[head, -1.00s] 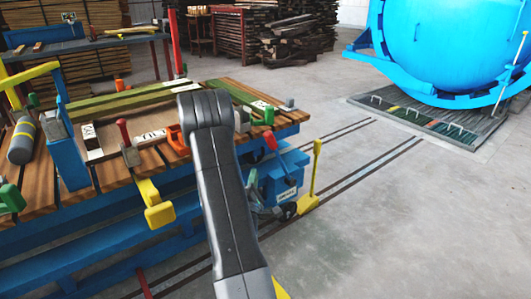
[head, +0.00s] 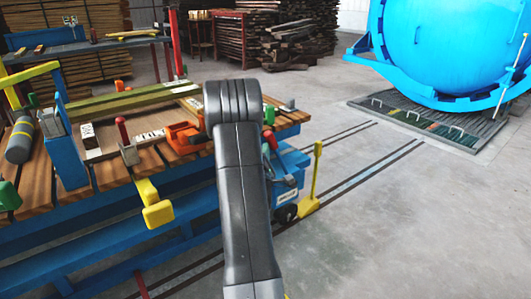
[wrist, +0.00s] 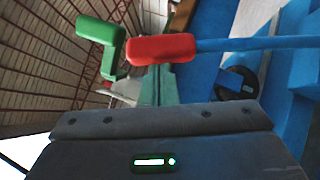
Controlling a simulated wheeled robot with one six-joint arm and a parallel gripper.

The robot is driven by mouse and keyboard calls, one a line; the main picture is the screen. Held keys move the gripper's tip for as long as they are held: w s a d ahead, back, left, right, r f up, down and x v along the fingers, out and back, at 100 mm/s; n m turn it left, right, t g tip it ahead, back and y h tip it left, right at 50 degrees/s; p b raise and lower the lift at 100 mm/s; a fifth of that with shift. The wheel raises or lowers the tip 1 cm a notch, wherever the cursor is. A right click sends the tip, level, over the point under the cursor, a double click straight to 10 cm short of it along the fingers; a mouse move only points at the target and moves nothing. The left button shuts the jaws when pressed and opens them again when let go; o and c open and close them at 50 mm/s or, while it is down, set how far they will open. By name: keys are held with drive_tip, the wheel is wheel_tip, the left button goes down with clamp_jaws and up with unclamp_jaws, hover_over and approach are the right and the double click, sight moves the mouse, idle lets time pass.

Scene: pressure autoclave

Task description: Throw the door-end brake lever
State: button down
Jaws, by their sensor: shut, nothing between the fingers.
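A red-gripped lever on a blue bar (wrist: 160,48) crosses the upper middle of the wrist view. Its red grip (head: 270,138) also shows at the end of the blue cart, just right of my arm in the head view. My gripper (wrist: 157,75) is shut and empty, its narrow fingers pointing at the red grip and partly overlapped by it. I cannot tell whether they touch. In the head view my dark arm hides the gripper and part of the cart end. I cannot tell for certain which lever is the door-end brake.
A green handle (wrist: 100,35) stands left of the red grip. A yellow upright lever (head: 316,172) stands by the cart wheel.

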drive_tip(key=w+d+r+m+g+p, duration=0.2)
drive_tip(key=w+d, duration=0.4)
drive_tip(key=d, duration=0.3)
drive_tip(key=w+d+r+m+g+p, duration=0.2)
drive_tip(key=w+d+m+g, duration=0.1)
drive_tip(key=w+d, duration=0.4)
drive_tip(key=d, duration=0.2)
drive_tip(key=shift+w+d+m+p, duration=0.2)
drive_tip(key=shift+d+m+p, duration=0.1)
drive_tip(key=shift+m+p, duration=0.1)
drive_tip(key=shift+d, duration=0.15)
